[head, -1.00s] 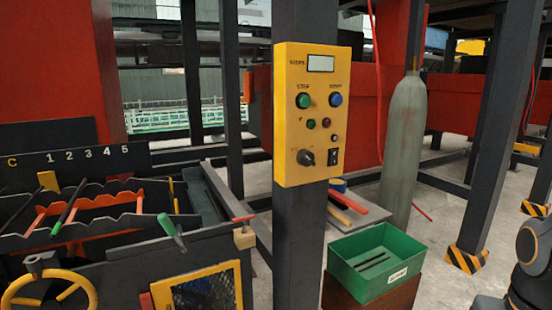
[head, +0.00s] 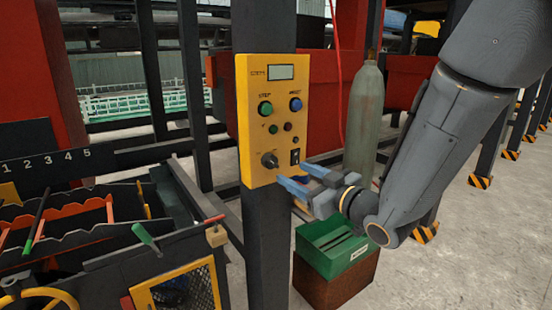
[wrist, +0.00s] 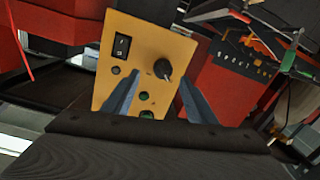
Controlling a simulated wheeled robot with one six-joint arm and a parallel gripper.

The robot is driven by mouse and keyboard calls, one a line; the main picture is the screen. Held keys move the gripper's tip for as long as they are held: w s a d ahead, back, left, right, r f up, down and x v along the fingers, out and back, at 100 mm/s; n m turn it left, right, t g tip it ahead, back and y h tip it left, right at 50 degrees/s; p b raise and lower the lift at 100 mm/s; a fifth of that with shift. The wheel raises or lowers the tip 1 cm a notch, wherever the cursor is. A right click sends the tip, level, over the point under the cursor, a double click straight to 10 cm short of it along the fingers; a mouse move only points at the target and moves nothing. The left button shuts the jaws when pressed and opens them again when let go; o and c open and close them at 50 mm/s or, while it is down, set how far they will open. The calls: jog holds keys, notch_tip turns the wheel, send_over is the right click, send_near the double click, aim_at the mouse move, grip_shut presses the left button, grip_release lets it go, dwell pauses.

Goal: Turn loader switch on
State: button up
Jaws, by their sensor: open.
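A yellow control panel (head: 250,120) is fixed to a dark post, and it fills the middle of the wrist view (wrist: 150,50). Low on it are a black rotary knob (head: 270,160) and, to its right, a black rocker switch (head: 295,157). I cannot read which one is labelled loader. In the wrist view the panel is upside down, with the knob (wrist: 163,70) between and beyond my fingertips and the rocker (wrist: 121,45) up and left. My gripper (head: 291,175) is open and empty, just in front of the panel's lower edge. Contact with the panel is not visible.
Higher on the panel are a green button (head: 265,108), a blue button (head: 295,104) and a small display. A green bin (head: 335,262) stands below my gripper. A grey gas cylinder (head: 363,120) stands behind. A rack with coloured levers (head: 80,225) is at left.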

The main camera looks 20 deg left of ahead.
aim_at(275, 163)
jog(key=shift+y, duration=0.3)
jog(key=x, duration=0.2)
jog(key=p+x, duration=0.1)
jog(key=x, duration=0.2)
jog(key=p+x, duration=0.1)
jog(key=x, duration=0.2)
jog(key=shift+s+a+r, duration=0.2)
jog(key=shift+s+r, duration=0.1)
jog(key=shift+r, duration=0.05)
jog(key=c, duration=1.1)
